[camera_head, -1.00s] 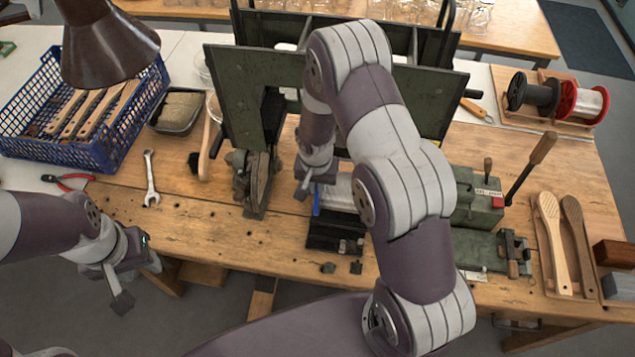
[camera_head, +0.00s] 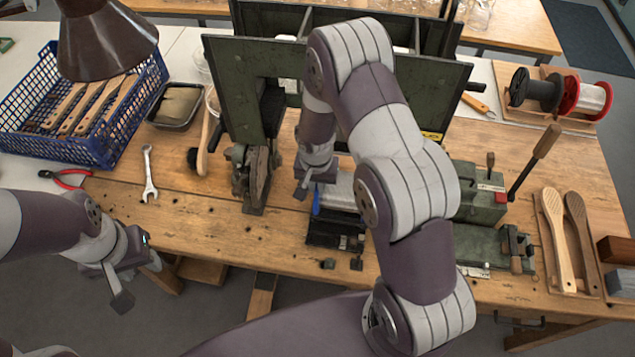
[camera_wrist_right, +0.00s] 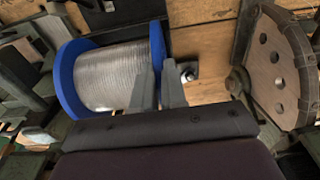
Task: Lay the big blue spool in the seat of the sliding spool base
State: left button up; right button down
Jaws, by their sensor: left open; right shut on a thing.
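The big blue spool, wound with silver wire, fills the upper left of the right wrist view (camera_wrist_right: 112,68). In the head view its blue flange (camera_head: 317,203) and grey winding (camera_head: 341,190) show partly behind my right arm. My right gripper (camera_wrist_right: 160,88) is shut on the spool's near right flange; in the head view it is at the flange (camera_head: 314,185). A dark metal base (camera_head: 335,232) lies just in front of the spool; I cannot tell whether the spool touches its seat. My left gripper (camera_head: 122,290) is open and empty, off the bench's front edge.
A green machine frame (camera_head: 235,95) stands behind the spool. A round disc with holes (camera_wrist_right: 278,65) is right of the gripper in the wrist view. A green vise-like unit (camera_head: 480,205) is to the right. A blue crate (camera_head: 95,150), wrench (camera_head: 149,175) and pliers (camera_head: 68,179) lie left.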

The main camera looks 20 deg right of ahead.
jog(key=shift+f+b, duration=0.65)
jog(key=shift+b, duration=0.05)
dwell(0.7)
jog(key=c, duration=0.7)
grip_release()
jog(key=shift+r, duration=0.1)
jog(key=shift+r+p, duration=2.7)
jog(key=shift+r, duration=0.75)
